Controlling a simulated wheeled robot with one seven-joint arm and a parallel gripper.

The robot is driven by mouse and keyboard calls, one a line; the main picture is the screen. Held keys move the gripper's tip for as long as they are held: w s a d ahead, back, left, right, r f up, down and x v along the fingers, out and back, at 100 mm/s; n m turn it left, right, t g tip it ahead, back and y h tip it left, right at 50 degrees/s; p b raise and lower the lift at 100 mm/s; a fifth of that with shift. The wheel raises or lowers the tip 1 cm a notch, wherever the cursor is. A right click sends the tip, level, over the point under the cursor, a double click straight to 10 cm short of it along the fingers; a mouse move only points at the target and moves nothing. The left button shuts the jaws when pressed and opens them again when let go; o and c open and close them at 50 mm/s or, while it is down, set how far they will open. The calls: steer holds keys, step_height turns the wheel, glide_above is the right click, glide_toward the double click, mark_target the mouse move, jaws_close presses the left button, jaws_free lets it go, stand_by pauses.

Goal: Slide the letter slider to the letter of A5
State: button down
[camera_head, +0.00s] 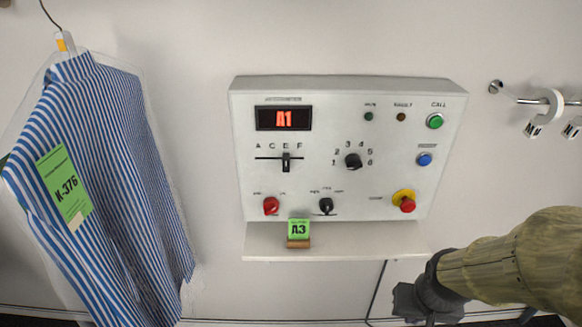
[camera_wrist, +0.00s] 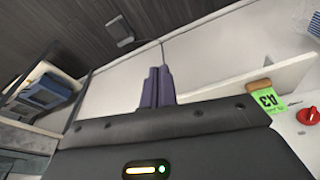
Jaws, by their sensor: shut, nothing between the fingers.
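The letter slider (camera_head: 286,162) is a black knob on a horizontal slot on the control panel (camera_head: 330,190). It stands under the letter E, in a row that reads about A, C, E, F. The red display (camera_head: 284,118) above it reads about "Л1". My gripper (camera_head: 408,300) is low at the right, below the panel's shelf and well away from the slider. In the wrist view its two fingers (camera_wrist: 157,86) are together and hold nothing. The slider is not visible in the wrist view.
A numbered rotary knob (camera_head: 353,160) sits right of the slider, with a red knob (camera_head: 271,205), a black knob (camera_head: 326,205) and a red emergency button (camera_head: 404,201) below. A green tag (camera_head: 299,229) stands on the shelf (camera_head: 350,243). A striped shirt (camera_head: 100,170) hangs left.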

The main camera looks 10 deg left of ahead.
stand_by(0.4)
steer(key=c, duration=1.7)
jaws_free()
steer(key=shift+w+a, duration=0.1)
steer(key=o, duration=0.4)
steer(key=w+a+t, duration=0.1)
steer(key=w+a, duration=0.1)
steer(key=w+a+n+t+y, duration=0.1)
steer(key=w+a, duration=0.1)
steer(key=a, duration=0.1)
steer(key=w+a+r+t, duration=0.1)
steer(key=w+a, duration=0.1)
steer(key=shift+a+p, duration=0.25)
steer(key=shift+p, duration=0.05)
steer(key=w+a+r+t+y, duration=0.1)
steer(key=a+r+t, duration=0.3)
steer(key=a, duration=0.2)
steer(key=a+r+n+t+y+p, duration=0.1)
steer(key=a+r+t, duration=0.3)
steer(key=a, duration=0.3)
steer(key=w+a+r+t+y, duration=0.1)
steer(key=a+r+t, duration=0.3)
steer(key=a, duration=0.3)
steer(key=shift+w+a+r+n, duration=0.1)
steer(key=shift+w+r+n, duration=0.15)
steer(key=shift+w+n, duration=0.05)
steer(key=shift+p, duration=0.3)
